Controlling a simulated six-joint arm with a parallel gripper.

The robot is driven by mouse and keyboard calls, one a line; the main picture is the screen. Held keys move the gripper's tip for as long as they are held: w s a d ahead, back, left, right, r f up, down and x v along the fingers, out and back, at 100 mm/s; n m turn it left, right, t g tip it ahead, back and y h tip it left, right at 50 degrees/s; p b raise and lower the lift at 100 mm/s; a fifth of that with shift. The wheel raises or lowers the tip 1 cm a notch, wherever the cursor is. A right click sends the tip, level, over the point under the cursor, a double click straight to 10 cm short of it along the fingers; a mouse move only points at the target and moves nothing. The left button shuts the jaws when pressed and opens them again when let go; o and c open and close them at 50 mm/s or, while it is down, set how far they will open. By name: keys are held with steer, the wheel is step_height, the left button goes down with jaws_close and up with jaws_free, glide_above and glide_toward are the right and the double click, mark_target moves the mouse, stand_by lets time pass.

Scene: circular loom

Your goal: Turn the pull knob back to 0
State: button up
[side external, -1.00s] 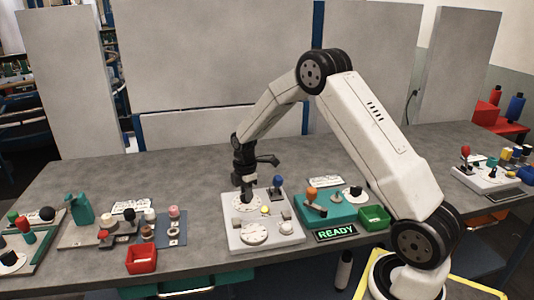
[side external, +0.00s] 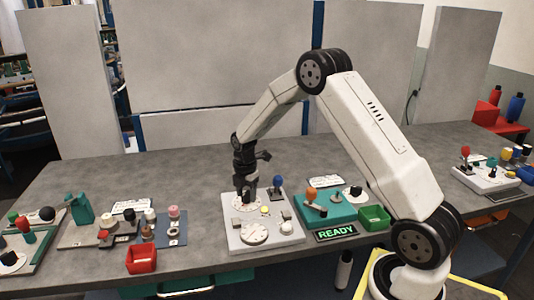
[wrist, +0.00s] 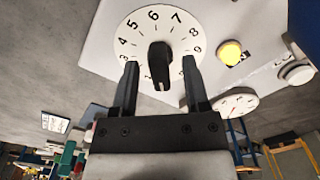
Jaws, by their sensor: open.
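The black knob (wrist: 160,65) stands at the middle of a white round dial (wrist: 140,38) with black numerals. In the wrist view the numerals from about 3 to 9 show along the dial's far and side edges; its near part is hidden by my gripper. A small pale mark shows at the knob's near end. My gripper (wrist: 160,64) is open, with one finger on each side of the knob and a gap at both sides. In the side view my gripper (side external: 246,194) points down over the dial (side external: 240,207) at the panel's back left.
The light panel (side external: 277,242) also bears a yellow button (wrist: 231,53), a white knob (wrist: 296,73), a gauge (wrist: 238,104) and a blue-topped lever (side external: 278,182). A teal panel (side external: 335,214) and green bin (side external: 374,217) stand right. A red bin (side external: 141,258) stands left.

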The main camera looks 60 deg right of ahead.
mark_target(246, 193)
steer(key=shift+r, duration=3.5)
